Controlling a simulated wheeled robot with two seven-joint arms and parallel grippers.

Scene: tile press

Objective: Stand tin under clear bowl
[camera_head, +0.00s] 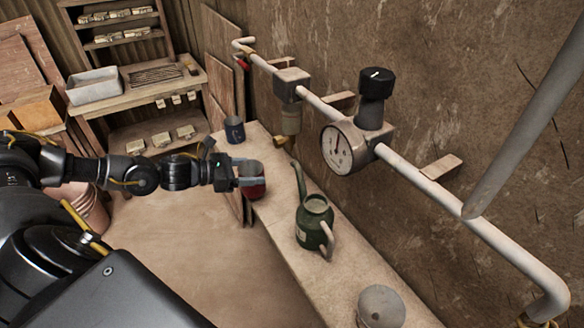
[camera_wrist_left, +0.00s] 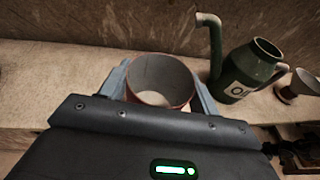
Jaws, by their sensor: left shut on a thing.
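A red tin (camera_head: 256,190) with an open top is held between the fingers of my left gripper (camera_head: 248,178), at the left edge of the bench. The left wrist view shows the tin (camera_wrist_left: 162,80) upright between the two blue-grey fingers, empty inside. I cannot tell whether its base touches the bench. My right gripper is not in view.
A dark green oil can (camera_head: 315,225) with a tall spout stands on the bench (camera_head: 345,270), right of the tin. A blue tin (camera_head: 234,130) stands at the far end. A pressure gauge (camera_head: 342,148) and pipe run above. A grey rounded object (camera_head: 381,306) sits nearer.

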